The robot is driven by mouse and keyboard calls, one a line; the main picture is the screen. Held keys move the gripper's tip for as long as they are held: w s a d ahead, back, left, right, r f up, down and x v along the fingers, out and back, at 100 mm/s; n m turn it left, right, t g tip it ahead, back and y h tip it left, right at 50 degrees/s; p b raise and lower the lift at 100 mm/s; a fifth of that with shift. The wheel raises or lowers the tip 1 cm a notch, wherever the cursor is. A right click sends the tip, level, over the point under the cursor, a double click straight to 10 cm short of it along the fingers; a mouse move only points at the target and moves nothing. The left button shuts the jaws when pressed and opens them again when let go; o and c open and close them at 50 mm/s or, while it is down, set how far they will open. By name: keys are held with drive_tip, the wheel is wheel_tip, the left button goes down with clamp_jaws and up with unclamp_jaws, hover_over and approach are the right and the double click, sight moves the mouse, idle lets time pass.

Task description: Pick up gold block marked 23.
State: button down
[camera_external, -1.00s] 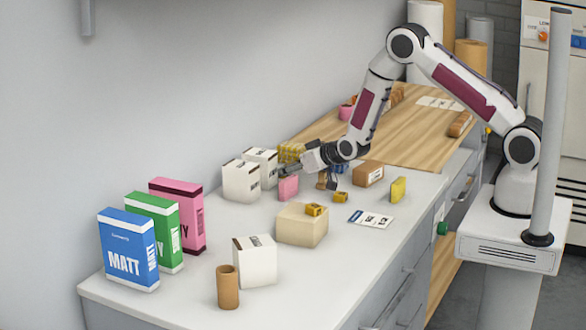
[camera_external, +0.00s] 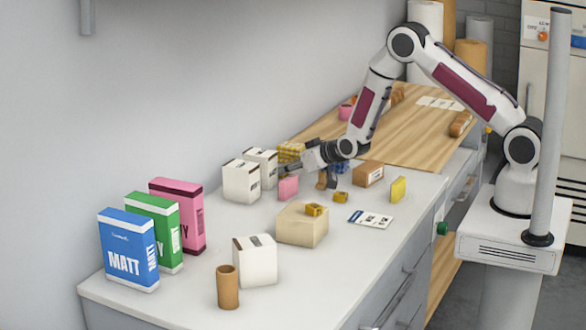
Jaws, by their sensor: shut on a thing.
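My gripper (camera_external: 287,169) is low over the back of the white bench, reaching left toward the white boxes. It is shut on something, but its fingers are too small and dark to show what. A pink block (camera_external: 288,188) stands right below the fingertips; I cannot tell if they touch. One small gold block (camera_external: 314,209) lies on top of a cream box (camera_external: 302,228). Another small gold block (camera_external: 340,197) lies on the bench behind that box. A yellow upright block (camera_external: 398,189) stands farther right. No number 23 is legible on any block.
White boxes (camera_external: 241,182) stand left of my gripper, with a yellow checked thing (camera_external: 291,150) behind it. A brown box (camera_external: 368,174) is to its right. Paint-coloured cartons (camera_external: 127,252), a white box (camera_external: 255,262) and a brown tube (camera_external: 228,288) stand nearer the front. Bench is clear at front right.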

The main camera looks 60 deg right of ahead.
wheel_tip(320, 180, up, 10)
drive_tip(key=shift+f, duration=0.2)
idle(0.4)
idle(0.6)
